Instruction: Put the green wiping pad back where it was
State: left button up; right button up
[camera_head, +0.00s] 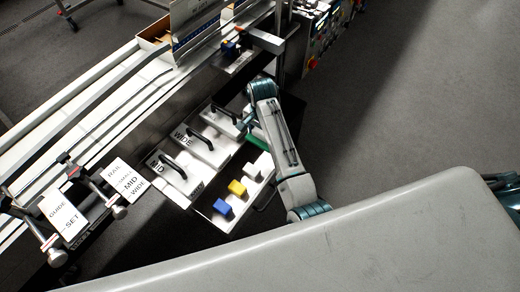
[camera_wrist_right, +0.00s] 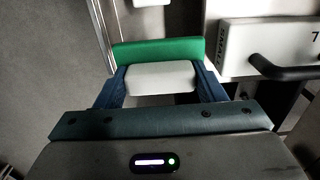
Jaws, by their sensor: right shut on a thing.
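The green wiping pad (camera_wrist_right: 158,49) shows in the right wrist view as a green strip with a pale block (camera_wrist_right: 160,78) on its near side. My right gripper (camera_wrist_right: 160,82) has its blue fingers on both sides of the pale block and is shut on it. In the head view a bit of green (camera_head: 259,139) shows beside my right arm, over the far end of the tray (camera_head: 205,205). The gripper and arm hide most of the pad there. I cannot tell whether the pad touches the tray. My left gripper is not in view.
A blue block (camera_head: 222,208), a yellow block (camera_head: 237,187) and a white block (camera_head: 252,170) stand in a row in the tray. Labelled plates with black handles (camera_head: 173,168) lie beside them; one plate (camera_wrist_right: 235,48) is close right of the pad in the wrist view.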

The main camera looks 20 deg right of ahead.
notch_tip(320, 180, down, 5)
jog(key=shift+f, duration=0.1)
notch_tip(320, 180, down, 4)
jog(key=shift+w+f, duration=0.1)
jog(key=shift+w, duration=0.05)
notch_tip(320, 180, down, 3)
jog(key=shift+f, duration=0.5)
jog(key=o, duration=0.6)
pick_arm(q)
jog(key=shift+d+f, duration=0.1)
pick_arm(e)
jog(key=shift+r, duration=0.1)
